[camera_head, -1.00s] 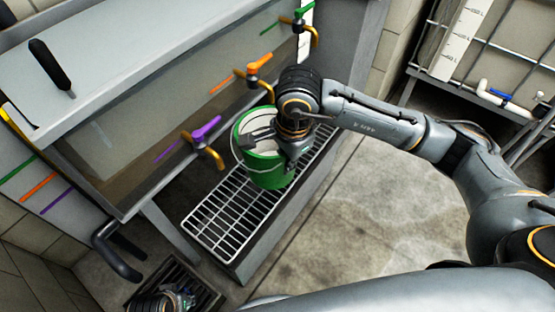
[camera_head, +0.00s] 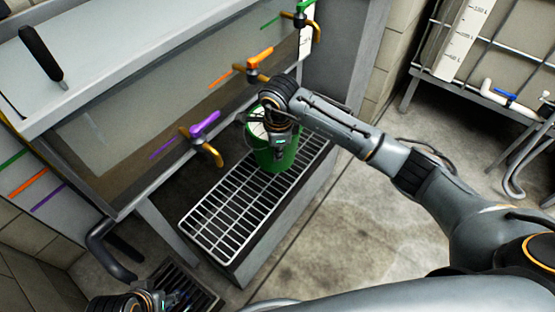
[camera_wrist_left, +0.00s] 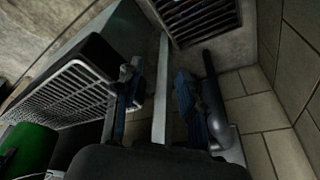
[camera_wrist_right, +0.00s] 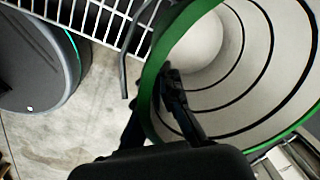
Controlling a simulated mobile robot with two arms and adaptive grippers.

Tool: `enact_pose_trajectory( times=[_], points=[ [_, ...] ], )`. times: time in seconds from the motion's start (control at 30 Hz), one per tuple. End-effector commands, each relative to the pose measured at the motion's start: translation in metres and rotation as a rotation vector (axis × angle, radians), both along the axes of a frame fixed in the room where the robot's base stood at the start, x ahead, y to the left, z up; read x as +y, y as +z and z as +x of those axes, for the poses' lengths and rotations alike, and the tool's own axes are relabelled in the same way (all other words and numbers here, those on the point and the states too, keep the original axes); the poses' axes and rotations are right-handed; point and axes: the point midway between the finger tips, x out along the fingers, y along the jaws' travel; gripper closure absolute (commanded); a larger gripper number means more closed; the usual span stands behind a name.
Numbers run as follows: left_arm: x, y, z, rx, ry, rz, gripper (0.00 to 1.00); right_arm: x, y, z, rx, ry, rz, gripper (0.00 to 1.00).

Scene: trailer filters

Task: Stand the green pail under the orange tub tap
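The green pail (camera_head: 277,158) is upright on the metal grate, below the orange tub tap (camera_head: 258,61). My right gripper (camera_head: 279,140) is at its rim and hides part of its mouth. In the right wrist view the pail (camera_wrist_right: 148,85) shows its pale, ringed inside. One finger of my right gripper (camera_wrist_right: 152,92) is inside the rim and the other outside, closed in on the wall. My left gripper (camera_wrist_left: 158,78) is open and empty, low near the floor drain. Whether the spout lines up exactly with the pail's mouth is hard to tell.
The grate (camera_head: 228,218) is clear in front of the pail. A purple tap (camera_head: 204,124) is nearer and a green tap (camera_head: 300,14) farther along the tub. A dark floor drain (camera_head: 185,285) lies at lower left. Concrete floor (camera_head: 340,225) is free on the right.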

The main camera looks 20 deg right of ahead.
Motion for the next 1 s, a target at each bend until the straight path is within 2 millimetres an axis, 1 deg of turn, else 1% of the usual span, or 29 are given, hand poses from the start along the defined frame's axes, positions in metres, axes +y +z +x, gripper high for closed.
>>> enact_pose_trajectory(
  times=[0.03,0.1,0.23,0.3,0.4,0.5,0.77,0.87,0.9,0.97,1.0],
  points=[
    [0.0,0.005,-0.002,-0.005,0.0,0.0,0.6,-0.001,-0.008,0.005,0.0,-0.002,0.0,1.0],
    [0.001,0.012,-0.004,-0.007,0.001,-0.001,0.6,-0.002,-0.012,0.01,-0.001,-0.001,0.001,1.0],
    [0.001,0.018,-0.006,-0.009,0.001,0.0,0.6,-0.004,-0.018,0.014,-0.001,0.0,0.001,1.0],
    [0.001,0.023,-0.007,-0.013,0.001,-0.001,0.6,-0.005,-0.024,0.018,0.001,0.0,0.0,1.0],
    [0.002,0.024,-0.009,-0.014,0.001,0.0,0.6,-0.004,-0.041,0.017,0.004,0.0,0.002,1.0],
    [0.002,0.021,-0.009,-0.013,0.001,0.0,0.6,-0.004,-0.052,0.017,0.002,0.001,0.002,1.0],
    [0.002,0.021,-0.009,-0.014,0.001,0.0,0.6,-0.005,-0.052,0.018,-0.002,0.001,0.0,1.0],
    [0.002,0.018,-0.009,-0.014,0.001,0.0,0.6,-0.005,-0.055,0.018,-0.002,0.001,0.0,1.0],
    [0.002,0.019,-0.009,-0.013,0.001,0.0,0.6,-0.005,-0.055,0.017,-0.001,0.002,0.0,0.92],
    [0.002,0.019,-0.009,-0.013,0.001,0.0,0.6,-0.005,-0.055,0.017,0.0,0.001,0.0,0.8],
    [0.002,0.019,-0.009,-0.013,0.001,0.0,0.6,-0.005,-0.055,0.017,0.0,0.001,0.0,0.72]
  ],
)
